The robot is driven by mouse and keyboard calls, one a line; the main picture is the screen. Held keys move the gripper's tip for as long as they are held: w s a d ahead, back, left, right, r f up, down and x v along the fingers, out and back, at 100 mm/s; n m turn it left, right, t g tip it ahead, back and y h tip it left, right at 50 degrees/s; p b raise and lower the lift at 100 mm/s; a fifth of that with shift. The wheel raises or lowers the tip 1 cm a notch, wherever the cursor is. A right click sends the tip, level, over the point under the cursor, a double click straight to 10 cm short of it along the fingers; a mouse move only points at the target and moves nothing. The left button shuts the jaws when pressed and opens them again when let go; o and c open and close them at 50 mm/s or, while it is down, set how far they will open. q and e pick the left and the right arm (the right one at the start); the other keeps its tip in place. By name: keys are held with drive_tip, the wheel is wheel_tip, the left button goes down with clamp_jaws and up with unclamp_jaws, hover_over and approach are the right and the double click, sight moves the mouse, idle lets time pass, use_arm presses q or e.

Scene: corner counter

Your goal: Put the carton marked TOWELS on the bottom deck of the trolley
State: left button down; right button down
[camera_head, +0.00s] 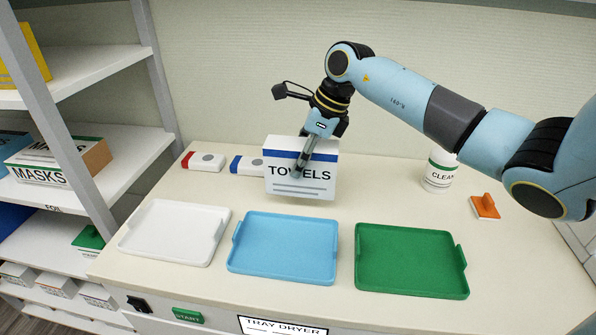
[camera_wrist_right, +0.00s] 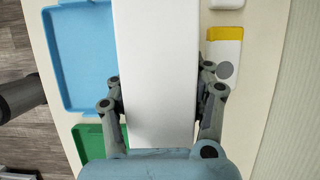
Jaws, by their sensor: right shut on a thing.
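The carton marked TOWELS (camera_head: 300,186) is white with a blue band and stands upright at the back of the counter, behind the blue tray. My right gripper (camera_head: 305,158) reaches down over it from above and is shut on it. In the right wrist view the white top of the carton (camera_wrist_right: 157,70) lies between the two fingers of the gripper (camera_wrist_right: 160,105). I cannot tell whether the carton touches the counter. The trolley is not recognisable in either view. My left gripper is not in view.
A white tray (camera_head: 150,232), a blue tray (camera_head: 283,270) and a green tray (camera_head: 408,285) line the counter's front. Two small white boxes (camera_head: 203,161) (camera_head: 246,164) lie left of the carton. A CLEAN tub (camera_head: 440,170) and an orange item (camera_head: 485,206) stand right. Shelves (camera_head: 70,165) stand left.

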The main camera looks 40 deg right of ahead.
drive_tip(key=shift+w+a+f, duration=0.25)
drive_tip(key=shift+w+f, duration=0.05)
drive_tip(key=shift+f, duration=0.1)
drive_tip(key=shift+f+p, duration=0.55)
drive_tip(key=shift+f, duration=1.2)
drive_tip(key=shift+f, duration=0.1)
drive_tip(key=c, duration=0.5)
unclamp_jaws()
drive_tip(key=shift+s, duration=0.1)
